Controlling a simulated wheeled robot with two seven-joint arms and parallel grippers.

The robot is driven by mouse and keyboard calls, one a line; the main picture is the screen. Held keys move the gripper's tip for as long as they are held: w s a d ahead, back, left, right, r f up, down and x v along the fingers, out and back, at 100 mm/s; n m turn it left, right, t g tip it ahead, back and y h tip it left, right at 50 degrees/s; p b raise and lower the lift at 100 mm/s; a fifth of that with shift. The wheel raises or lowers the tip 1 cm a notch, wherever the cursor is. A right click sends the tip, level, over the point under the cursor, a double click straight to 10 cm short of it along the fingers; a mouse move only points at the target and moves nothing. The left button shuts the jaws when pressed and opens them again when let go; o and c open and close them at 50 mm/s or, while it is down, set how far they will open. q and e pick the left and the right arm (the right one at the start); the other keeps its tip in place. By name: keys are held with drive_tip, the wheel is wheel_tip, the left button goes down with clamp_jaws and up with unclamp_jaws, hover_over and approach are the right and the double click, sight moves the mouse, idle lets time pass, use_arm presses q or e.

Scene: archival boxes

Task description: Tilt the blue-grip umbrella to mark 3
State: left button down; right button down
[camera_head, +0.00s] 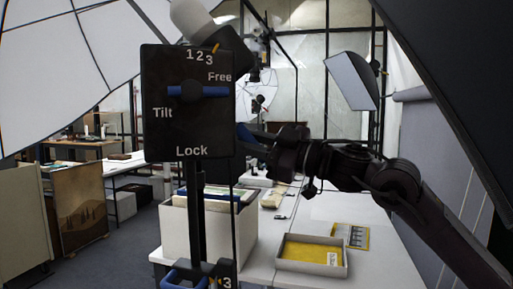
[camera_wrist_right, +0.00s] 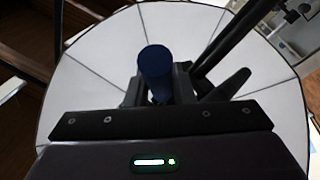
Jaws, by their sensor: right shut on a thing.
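A black panel (camera_head: 160,132) on a stand shows marks 1, 2, 3 at the top, with Free, Tilt and Lock. Its blue lever (camera_head: 198,91) lies about level, below Free and above Tilt. A small orange pointer (camera_head: 215,47) is close by the 3. A white umbrella (camera_head: 60,55) fills the upper left; its canopy also spreads behind the grip in the right wrist view (camera_wrist_right: 90,80). My right gripper (camera_wrist_right: 156,92) is shut on the blue grip (camera_wrist_right: 155,62). In the head view the panel partly hides my right gripper (camera_head: 252,136). My left gripper is not in view.
A white table (camera_head: 255,262) below holds a white box (camera_head: 180,235) with folders and a shallow tray (camera_head: 312,255) with yellow lining. A dark panel edge (camera_head: 455,70) blocks the upper right. A smaller umbrella (camera_head: 267,85) stands far back. Grey floor is open at left.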

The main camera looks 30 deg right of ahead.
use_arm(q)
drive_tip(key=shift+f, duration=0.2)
use_arm(e)
drive_tip(key=shift+a+f, duration=0.1)
drive_tip(key=shift+f, duration=0.1)
drive_tip(key=c, duration=1.3)
unclamp_jaws()
drive_tip(key=shift+o, duration=0.2)
drive_tip(key=shift+s, duration=0.1)
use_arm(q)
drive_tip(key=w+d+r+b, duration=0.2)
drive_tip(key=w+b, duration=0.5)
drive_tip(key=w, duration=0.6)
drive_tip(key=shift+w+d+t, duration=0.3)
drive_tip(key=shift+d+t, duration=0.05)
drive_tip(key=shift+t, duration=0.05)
use_arm(e)
drive_tip(key=v, duration=0.7)
drive_tip(key=shift+s+d, duration=0.2)
drive_tip(key=shift+d, duration=0.05)
